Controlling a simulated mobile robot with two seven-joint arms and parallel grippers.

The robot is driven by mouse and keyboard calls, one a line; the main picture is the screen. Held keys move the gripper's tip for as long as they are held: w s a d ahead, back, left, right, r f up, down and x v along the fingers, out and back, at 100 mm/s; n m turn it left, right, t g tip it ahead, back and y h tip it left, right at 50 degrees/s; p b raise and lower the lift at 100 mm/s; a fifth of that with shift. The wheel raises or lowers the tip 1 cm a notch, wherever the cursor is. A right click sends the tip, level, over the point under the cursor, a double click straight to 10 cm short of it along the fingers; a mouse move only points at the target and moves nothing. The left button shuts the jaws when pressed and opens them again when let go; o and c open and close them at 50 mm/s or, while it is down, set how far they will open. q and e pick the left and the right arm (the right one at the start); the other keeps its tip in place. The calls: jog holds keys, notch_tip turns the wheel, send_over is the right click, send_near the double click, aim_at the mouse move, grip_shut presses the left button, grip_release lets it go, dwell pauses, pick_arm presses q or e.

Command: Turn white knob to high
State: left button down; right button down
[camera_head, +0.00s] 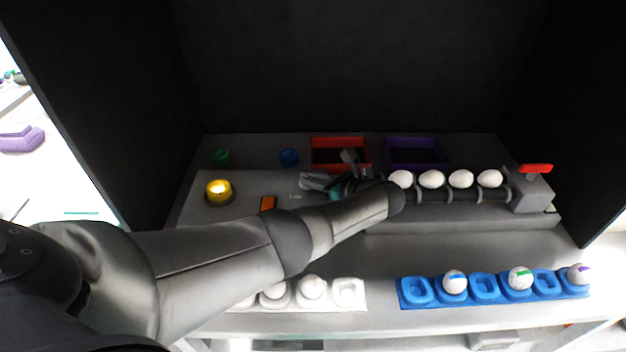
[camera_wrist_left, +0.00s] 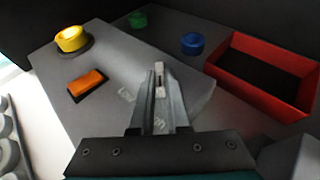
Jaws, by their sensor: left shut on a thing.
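My left gripper (camera_wrist_left: 159,90) reaches over the grey control panel in the left wrist view, fingers close together. It is shut on a small white piece, the white knob (camera_wrist_left: 160,79), which shows between the fingertips. Most of the knob is hidden by the fingers, so its setting cannot be read. Faint lettering is on the panel beside the fingers. In the head view the left gripper (camera_head: 308,182) is at the panel's right part, in front of the red bin. My right gripper is not in view.
Left on the panel are a lit yellow button (camera_head: 218,191) and an orange switch (camera_head: 268,203). Behind are green (camera_head: 220,157) and blue (camera_head: 289,157) knobs, a red bin (camera_head: 340,142) and a purple bin (camera_head: 416,144). Eggs on rollers, a red lever (camera_head: 536,169) and a blue tray (camera_head: 416,304) are right.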

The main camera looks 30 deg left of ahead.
pick_arm(q)
jog(key=c, duration=0.9)
grip_release()
jog(key=shift+a, duration=0.1)
jog(key=shift+r, duration=0.1)
jog(key=p+v, duration=0.3)
jog(key=v, duration=1.2)
jog(key=shift+s, duration=0.15)
